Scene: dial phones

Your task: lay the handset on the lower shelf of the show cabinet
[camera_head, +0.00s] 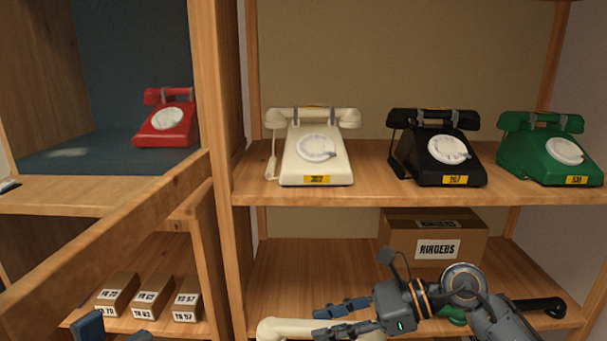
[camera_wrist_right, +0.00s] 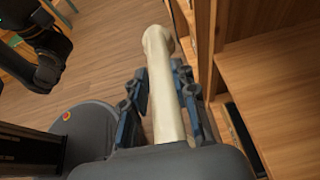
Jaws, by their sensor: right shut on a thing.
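My right gripper (camera_head: 320,325) is shut on a cream handset (camera_head: 285,328), which is cut off by the bottom edge of the head view. In the right wrist view the handset (camera_wrist_right: 165,95) lies lengthwise between both fingers, its far end sticking out past them. In the head view it is in front of the lower shelf (camera_head: 300,270) of the wooden unit on the right; whether it touches the shelf I cannot tell. A green piece (camera_head: 455,320) and a black piece (camera_head: 548,306) show on that shelf, partly behind my arm. Two tips of my left gripper (camera_head: 115,331) show apart at bottom left.
Cream (camera_head: 318,155), black (camera_head: 440,150) and green (camera_head: 552,150) phones stand on the upper shelf. A RINGERS box (camera_head: 432,235) stands at the lower shelf's back. At left, a red phone (camera_head: 166,118) sits in a blue-lined compartment, above small boxes (camera_head: 152,292). A wooden rail (camera_head: 110,235) slants before it.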

